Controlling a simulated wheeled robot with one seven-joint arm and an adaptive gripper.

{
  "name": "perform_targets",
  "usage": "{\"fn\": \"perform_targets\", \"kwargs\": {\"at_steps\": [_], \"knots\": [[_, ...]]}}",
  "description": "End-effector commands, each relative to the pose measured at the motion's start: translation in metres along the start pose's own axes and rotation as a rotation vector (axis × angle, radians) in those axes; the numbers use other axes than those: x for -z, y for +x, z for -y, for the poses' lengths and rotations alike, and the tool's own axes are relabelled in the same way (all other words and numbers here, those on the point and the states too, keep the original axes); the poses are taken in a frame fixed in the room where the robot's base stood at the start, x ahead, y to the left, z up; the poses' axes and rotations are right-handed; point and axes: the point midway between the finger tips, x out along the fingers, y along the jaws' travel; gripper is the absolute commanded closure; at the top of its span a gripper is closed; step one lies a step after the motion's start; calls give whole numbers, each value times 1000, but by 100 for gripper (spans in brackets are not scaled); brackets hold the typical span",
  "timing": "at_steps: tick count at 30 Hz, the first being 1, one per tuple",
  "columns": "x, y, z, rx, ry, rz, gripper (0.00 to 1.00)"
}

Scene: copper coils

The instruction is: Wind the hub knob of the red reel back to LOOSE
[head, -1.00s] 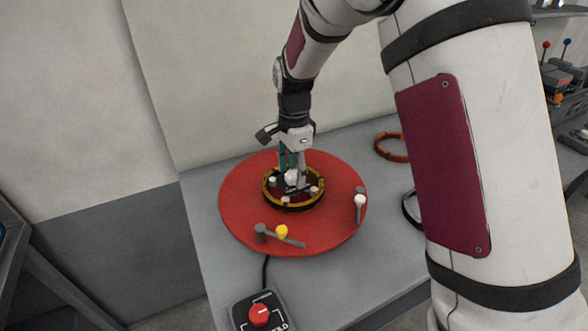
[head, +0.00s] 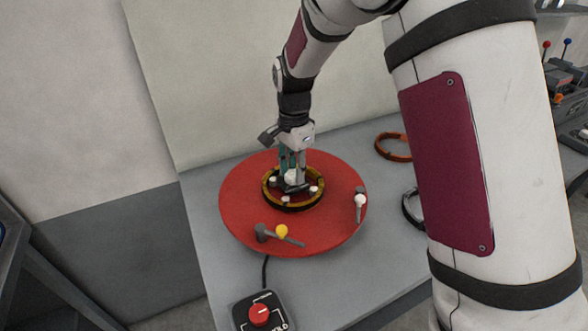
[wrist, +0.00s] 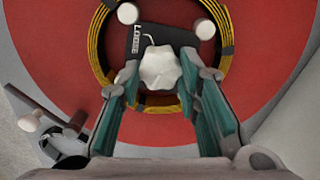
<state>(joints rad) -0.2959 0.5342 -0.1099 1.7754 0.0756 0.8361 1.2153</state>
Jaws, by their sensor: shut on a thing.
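The red reel (head: 245,215) lies flat on the grey table, with a coil of copper-coloured wire (head: 270,200) round its middle. My gripper (head: 292,182) points down into the coil. In the wrist view its fingers (wrist: 160,78) are shut on the white lobed hub knob (wrist: 160,66), one on each side. A black plate (wrist: 136,42) marked LOOSE shows just behind the knob, with a short white mark beside the word. The rest of the plate is hidden by the knob and fingers.
White-topped pegs (wrist: 128,13) stand round the coil. An orange ring (head: 392,146) lies at the back right.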

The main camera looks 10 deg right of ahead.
Motion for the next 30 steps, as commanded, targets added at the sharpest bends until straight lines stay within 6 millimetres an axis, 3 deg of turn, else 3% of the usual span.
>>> {"fn": "perform_targets", "kwargs": {"at_steps": [30], "knots": [[-1, 0, 3, 1, -959, -1, 97]]}}
